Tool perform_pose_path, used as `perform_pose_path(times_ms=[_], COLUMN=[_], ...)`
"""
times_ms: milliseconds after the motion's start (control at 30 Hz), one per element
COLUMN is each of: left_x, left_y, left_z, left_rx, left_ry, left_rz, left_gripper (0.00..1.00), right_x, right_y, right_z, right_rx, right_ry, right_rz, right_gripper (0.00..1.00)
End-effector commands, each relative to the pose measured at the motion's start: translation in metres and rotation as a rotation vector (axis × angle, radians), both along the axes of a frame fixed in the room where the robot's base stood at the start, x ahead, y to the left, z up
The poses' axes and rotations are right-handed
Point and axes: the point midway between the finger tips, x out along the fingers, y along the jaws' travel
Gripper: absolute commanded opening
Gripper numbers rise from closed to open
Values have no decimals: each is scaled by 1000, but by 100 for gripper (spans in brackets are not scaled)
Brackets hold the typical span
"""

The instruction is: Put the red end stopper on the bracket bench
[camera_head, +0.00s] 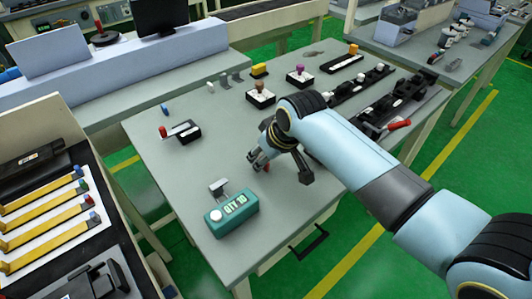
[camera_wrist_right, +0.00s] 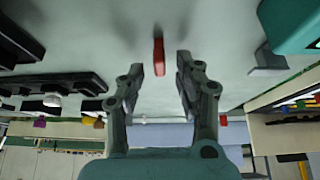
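A small red end stopper (camera_wrist_right: 158,56) shows in the right wrist view, upper middle, lying on or just over the grey bench top. My right gripper (camera_wrist_right: 159,68) is open, with one finger on each side of the red piece and a gap to both. In the head view my right gripper (camera_head: 281,167) is low over the middle of the grey bench (camera_head: 225,165), and a bit of red shows at its left finger. I cannot tell which surface is the bracket bench. My left gripper is not in view.
A teal counter box (camera_head: 232,213) stands near the bench's front edge, with a grey bracket (camera_head: 218,187) behind it. A black fixture (camera_head: 184,132) with a red handle is at the left. Black fixtures (camera_head: 390,115) line the right side. A tray with yellow strips (camera_head: 45,208) is at far left.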

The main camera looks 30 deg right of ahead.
Motion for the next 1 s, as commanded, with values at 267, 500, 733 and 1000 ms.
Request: perform_pose_path(times_ms=[267,500,733,1000], left_x=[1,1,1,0], left_y=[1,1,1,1], left_z=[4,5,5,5], left_rx=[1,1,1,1], left_ry=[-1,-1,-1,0], left_rz=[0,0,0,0], left_gripper=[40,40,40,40], right_x=[-18,-42,-54,-55], right_y=[-3,-5,-6,-6], right_z=[37,83,106,108], right_rx=[-2,-2,0,0], right_ry=[-3,-2,-1,0], right_rz=[1,1,0,0], right_gripper=[34,34,34,34])
